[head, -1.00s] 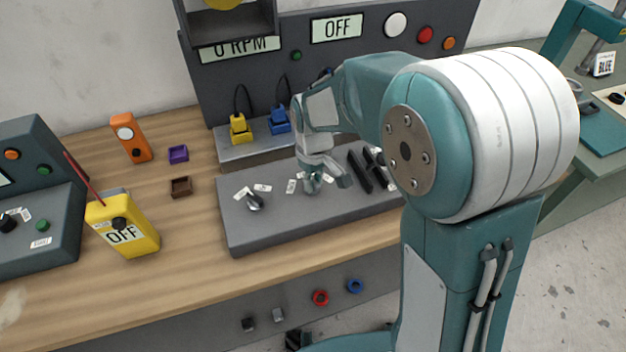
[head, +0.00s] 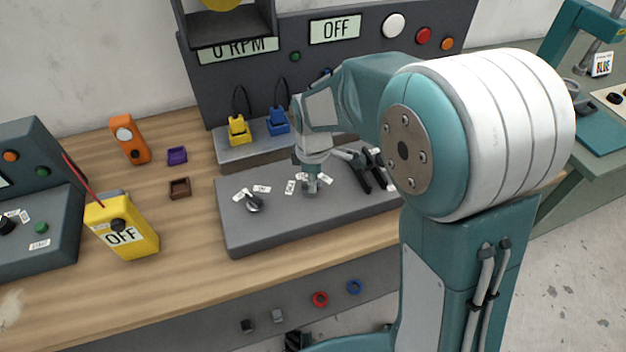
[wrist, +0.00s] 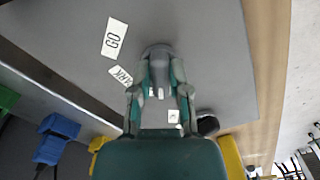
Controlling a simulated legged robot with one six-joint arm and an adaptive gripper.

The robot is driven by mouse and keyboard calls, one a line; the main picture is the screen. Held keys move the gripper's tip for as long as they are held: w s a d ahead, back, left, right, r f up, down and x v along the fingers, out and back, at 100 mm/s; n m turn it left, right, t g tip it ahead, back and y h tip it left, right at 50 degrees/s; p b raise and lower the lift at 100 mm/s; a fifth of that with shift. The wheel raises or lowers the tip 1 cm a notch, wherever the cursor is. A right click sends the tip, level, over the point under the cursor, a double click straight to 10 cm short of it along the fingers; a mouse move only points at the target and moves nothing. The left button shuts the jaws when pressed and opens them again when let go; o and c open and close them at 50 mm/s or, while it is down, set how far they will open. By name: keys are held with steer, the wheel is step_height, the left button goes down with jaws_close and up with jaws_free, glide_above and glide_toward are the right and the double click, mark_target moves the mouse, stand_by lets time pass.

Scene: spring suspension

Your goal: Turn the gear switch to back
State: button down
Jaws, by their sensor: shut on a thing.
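The gear switch (wrist: 157,52) is a grey knob on the flat grey panel (head: 270,232), with white labels around it. In the wrist view, a GO label (wrist: 115,38) and a PARK label (wrist: 121,76) lie to its left. My gripper (wrist: 158,88) is shut on the knob, with a finger on each side of it. In the head view my gripper (head: 311,186) points down at the panel and hides most of the knob. A small label (wrist: 174,116) shows between the fingers; I cannot read it.
A second knob (head: 254,204) with labels stands to the left on the panel. Black-handled levers (head: 370,172) stand close on the right. Yellow (head: 238,130) and blue (head: 278,122) plugs sit behind. A yellow OFF box (head: 125,232) stands at left; the wood between is mostly clear.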

steer(key=shift+w, duration=0.1)
stand_by(0.3)
steer(key=c, duration=0.6)
jaws_free()
steer(key=shift+a, duration=0.1)
step_height(320, 180, up, 12)
steer(key=shift+f, duration=0.1)
